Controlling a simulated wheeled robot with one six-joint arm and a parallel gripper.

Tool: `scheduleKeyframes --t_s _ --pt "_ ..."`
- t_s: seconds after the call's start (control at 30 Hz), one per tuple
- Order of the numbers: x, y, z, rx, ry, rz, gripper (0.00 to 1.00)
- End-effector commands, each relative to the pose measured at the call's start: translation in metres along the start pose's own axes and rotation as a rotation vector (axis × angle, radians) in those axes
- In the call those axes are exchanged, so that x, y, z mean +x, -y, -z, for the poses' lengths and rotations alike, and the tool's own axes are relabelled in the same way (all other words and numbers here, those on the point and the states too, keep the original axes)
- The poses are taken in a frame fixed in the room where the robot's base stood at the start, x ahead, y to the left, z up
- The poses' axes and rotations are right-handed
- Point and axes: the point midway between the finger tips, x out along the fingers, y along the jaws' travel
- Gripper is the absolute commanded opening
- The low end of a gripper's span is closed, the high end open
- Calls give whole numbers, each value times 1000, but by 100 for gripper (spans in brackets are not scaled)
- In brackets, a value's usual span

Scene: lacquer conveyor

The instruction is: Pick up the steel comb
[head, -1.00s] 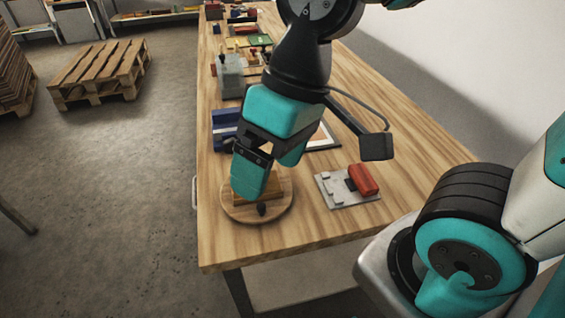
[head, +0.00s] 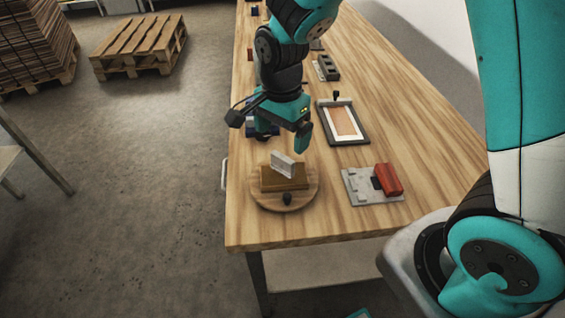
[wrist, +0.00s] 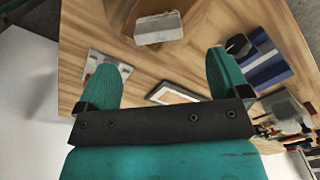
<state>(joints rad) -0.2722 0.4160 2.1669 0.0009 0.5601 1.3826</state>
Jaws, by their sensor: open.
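The steel comb (head: 283,164) is a small pale grey plate. It stands upright, slightly tilted, on a brown block (head: 285,182) on a round wooden disc (head: 268,204) near the table's front left. In the wrist view the comb (wrist: 158,27) lies beyond the fingertips, near the top centre. My gripper (head: 284,140) is open and empty, above and slightly behind the comb, apart from it. In the wrist view my gripper (wrist: 163,65) shows both teal fingers spread wide with nothing between them.
A grey plate with a red block (head: 388,179) lies right of the disc. A dark-framed panel (head: 343,121) lies behind it. A blue object (wrist: 262,60) is partly hidden by my gripper in the head view. The table's front right is clear.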

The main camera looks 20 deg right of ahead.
Motion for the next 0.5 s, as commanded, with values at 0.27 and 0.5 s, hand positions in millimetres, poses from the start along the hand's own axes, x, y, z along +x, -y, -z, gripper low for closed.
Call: scheduleKeyframes --t_s 0.27,0.5 --pt "40 0 0 -2 1 0 94" --pt "63 -3 -1 -2 2 -5 94"
